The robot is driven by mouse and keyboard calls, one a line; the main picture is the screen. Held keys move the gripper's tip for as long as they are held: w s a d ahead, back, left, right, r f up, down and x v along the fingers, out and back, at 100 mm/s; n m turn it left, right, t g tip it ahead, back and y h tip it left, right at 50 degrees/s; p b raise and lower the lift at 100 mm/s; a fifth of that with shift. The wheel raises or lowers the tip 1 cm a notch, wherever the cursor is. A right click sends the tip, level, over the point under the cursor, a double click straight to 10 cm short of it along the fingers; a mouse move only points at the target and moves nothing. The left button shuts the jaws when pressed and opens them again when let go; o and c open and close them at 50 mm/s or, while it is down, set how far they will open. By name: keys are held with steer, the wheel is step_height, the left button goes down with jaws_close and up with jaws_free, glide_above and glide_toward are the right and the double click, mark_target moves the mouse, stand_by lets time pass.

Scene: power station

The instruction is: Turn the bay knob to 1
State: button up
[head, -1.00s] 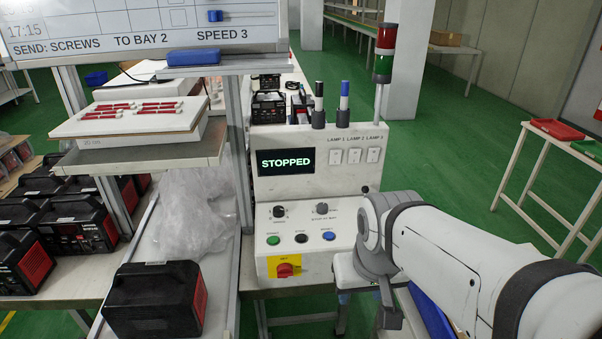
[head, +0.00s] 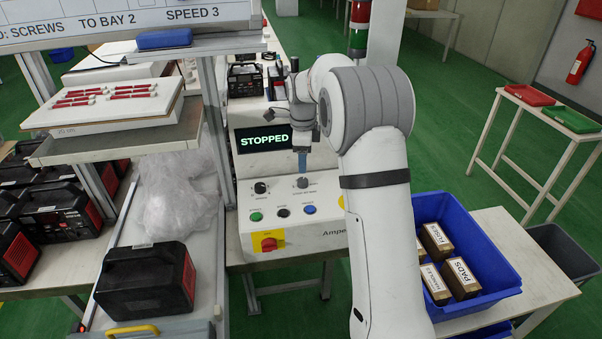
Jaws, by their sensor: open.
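The white control box (head: 325,241) stands on the bench with two dark knobs on its sloped face. The right knob (head: 302,183) has a small label that seems to end in "BAY", so it looks like the bay knob. Its pointer setting is too small to read. The left knob (head: 261,187) is beside it. My gripper (head: 302,168) points down just above the right knob, with a small gap or light contact; I cannot tell which. It is open, seen edge-on, with nothing visible between its fingers.
The display (head: 263,140) reads STOPPED. Green, black and blue buttons (head: 283,212) and a red switch on yellow (head: 268,243) sit below the knobs. A board (head: 130,28) shows BAY 2, SPEED 3. A blue bin (head: 490,268) of labelled boxes stands right; a black-red unit (head: 146,283) stands left.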

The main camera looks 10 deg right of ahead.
mark_target(302, 180)
steer(key=shift+w+f+m, duration=0.5)
steer(key=shift+w+f, duration=0.15)
steer(key=f, duration=0.3)
steer(key=f+p, duration=0.1)
steer(key=f, duration=0.3)
steer(key=shift+w+d+f, duration=0.1)
steer(key=shift+w+f, duration=0.1)
steer(key=shift+c, duration=0.5)
steer(key=c, duration=0.9)
steer(key=shift+o, duration=0.2)
